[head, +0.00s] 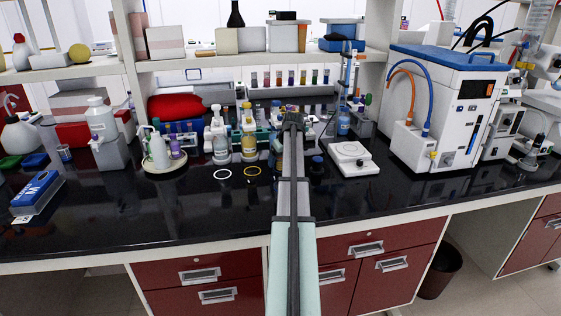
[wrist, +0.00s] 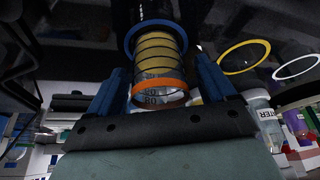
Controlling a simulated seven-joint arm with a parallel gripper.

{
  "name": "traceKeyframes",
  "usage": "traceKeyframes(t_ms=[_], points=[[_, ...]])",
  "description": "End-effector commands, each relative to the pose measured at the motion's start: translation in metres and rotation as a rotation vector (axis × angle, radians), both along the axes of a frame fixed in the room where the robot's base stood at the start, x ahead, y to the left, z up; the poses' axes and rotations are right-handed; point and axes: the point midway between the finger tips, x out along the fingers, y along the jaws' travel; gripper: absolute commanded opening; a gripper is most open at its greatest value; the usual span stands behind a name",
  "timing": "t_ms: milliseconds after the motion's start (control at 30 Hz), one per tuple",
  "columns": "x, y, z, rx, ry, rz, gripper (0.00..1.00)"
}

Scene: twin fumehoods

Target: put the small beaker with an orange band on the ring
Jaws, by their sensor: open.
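A small clear beaker (wrist: 160,55) with an orange band (wrist: 158,86) near one end and several yellow lines shows in the wrist view. My gripper (wrist: 158,80) is open, with one blue finger on each side of the beaker. A blue ring (wrist: 129,43) shows at the beaker's far end; I cannot tell whether the beaker rests on it. A yellow ring (wrist: 243,57) and a white ring (wrist: 297,67) lie beside it, empty. They also lie on the bench in the head view, as the yellow ring (head: 252,171) and white ring (head: 222,174). There, my arm hides the beaker.
Labelled bottles (head: 248,133) stand behind the rings on the black bench (head: 130,215). A white hotplate-like device (head: 353,158) is right of my arm, with a large white and blue machine (head: 448,105) beyond.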

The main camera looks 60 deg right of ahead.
Motion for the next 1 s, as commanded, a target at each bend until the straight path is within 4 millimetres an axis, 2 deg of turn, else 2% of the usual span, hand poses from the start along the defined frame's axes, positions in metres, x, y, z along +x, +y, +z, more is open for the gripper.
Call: traceKeyframes(t_ms=[33, 400, 600, 800, 1000], points=[[-0.003, 0.001, 0.006, 0.0, -0.001, 0.0, 0.84], [-0.07, 0.031, 0.004, 0.0, 0.0, -0.001, 0.84], [-0.097, 0.042, 0.004, 0.0, 0.0, 0.0, 0.84], [-0.111, 0.046, 0.005, 0.001, 0.0, 0.0, 0.84], [-0.113, 0.047, 0.005, 0.001, 0.0, 0.0, 0.84]])
